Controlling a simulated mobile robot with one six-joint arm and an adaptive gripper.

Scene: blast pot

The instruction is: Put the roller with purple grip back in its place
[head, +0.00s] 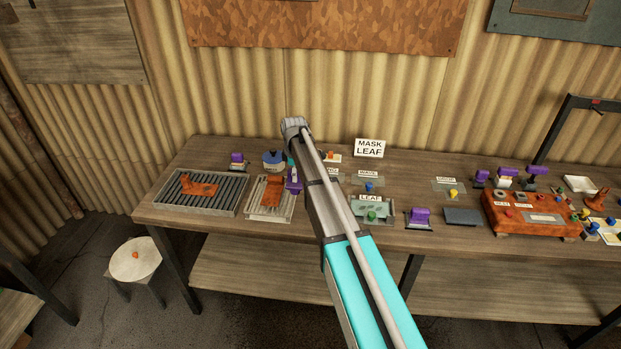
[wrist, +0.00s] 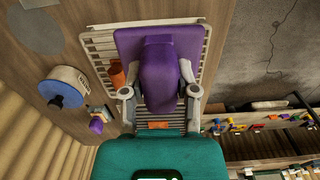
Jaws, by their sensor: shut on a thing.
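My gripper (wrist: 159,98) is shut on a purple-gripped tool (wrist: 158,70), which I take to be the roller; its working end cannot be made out. In the wrist view the purple part sits between both fingers, above a pale slatted rack (wrist: 102,48). In the head view the held purple part (head: 294,181) shows beside the right side of that rack (head: 268,214). My arm hides most of the gripper there. I cannot tell whether the tool touches the rack. The roller's place is not clearly identifiable.
An orange piece (head: 272,190) lies on the pale rack, left of the held tool. A dark slatted tray (head: 226,204) is further left, and a blue-topped pot (head: 273,160) stands behind. Other purple-gripped tools (head: 237,158) (head: 419,215) and an orange box (head: 525,220) stand along the bench.

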